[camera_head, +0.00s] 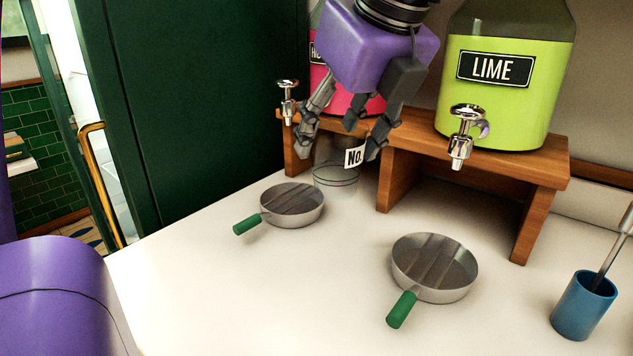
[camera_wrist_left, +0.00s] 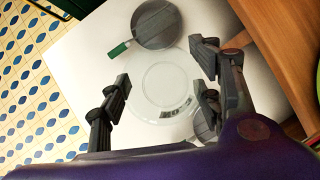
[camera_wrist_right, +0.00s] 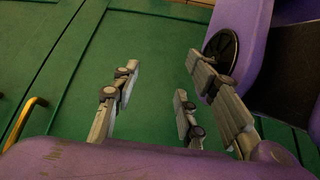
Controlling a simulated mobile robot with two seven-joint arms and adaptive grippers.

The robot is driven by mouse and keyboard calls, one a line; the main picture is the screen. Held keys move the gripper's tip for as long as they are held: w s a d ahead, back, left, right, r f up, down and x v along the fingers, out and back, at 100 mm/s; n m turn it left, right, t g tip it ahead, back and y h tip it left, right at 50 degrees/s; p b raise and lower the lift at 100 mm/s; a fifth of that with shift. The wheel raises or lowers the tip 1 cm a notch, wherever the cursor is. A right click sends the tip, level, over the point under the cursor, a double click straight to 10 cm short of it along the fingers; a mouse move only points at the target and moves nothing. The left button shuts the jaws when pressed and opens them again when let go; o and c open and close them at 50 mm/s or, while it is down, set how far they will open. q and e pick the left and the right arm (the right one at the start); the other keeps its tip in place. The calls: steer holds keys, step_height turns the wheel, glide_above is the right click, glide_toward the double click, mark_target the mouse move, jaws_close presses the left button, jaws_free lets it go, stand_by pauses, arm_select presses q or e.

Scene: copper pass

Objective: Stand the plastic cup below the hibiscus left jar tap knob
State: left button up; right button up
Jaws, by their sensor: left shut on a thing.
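The clear plastic cup (camera_head: 337,178) has a white "NO." label and stands upright at or just above the counter, beside the left pan. My left gripper (camera_head: 340,145) points down with its fingers around the cup's upper part and holds it. In the left wrist view the cup (camera_wrist_left: 160,85) shows from above between the fingers (camera_wrist_left: 160,90). The pink hibiscus jar (camera_head: 318,78) is mostly hidden behind my gripper. Its left tap (camera_head: 287,100) shows left of the cup; any other tap on it is hidden. My right gripper (camera_wrist_right: 160,78) is open and empty before a green panel.
A wooden stand (camera_head: 480,172) bears both jars. The lime jar (camera_head: 510,105) has its own tap (camera_head: 463,135). Two green-handled pans, left (camera_head: 292,205) and right (camera_head: 435,268), and a blue pot (camera_head: 583,305) with a utensil stand on the white counter. The front left counter is clear.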

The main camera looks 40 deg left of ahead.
arm_select(q)
steer(key=w+a+f, duration=0.2)
steer(key=a+f, duration=0.4)
steer(key=a, duration=0.5)
steer(key=shift+w+a+p, duration=0.3)
steer(key=shift+w+a, duration=0.1)
steer(key=shift+w+a+f, duration=0.3)
steer(key=shift+a+f, duration=0.6)
steer(key=shift+f, duration=0.05)
steer(key=shift+c, duration=0.2)
arm_select(e)
steer(key=shift+s+r, duration=0.15)
steer(key=shift+r, duration=0.05)
arm_select(q)
steer(key=shift+d, duration=0.1)
arm_select(e)
steer(key=shift+s, duration=0.1)
arm_select(q)
steer(key=o, duration=0.7)
steer(key=shift+o, duration=0.6)
arm_select(e)
steer(key=shift+s+d+f, duration=0.1)
steer(key=shift+s, duration=0.3)
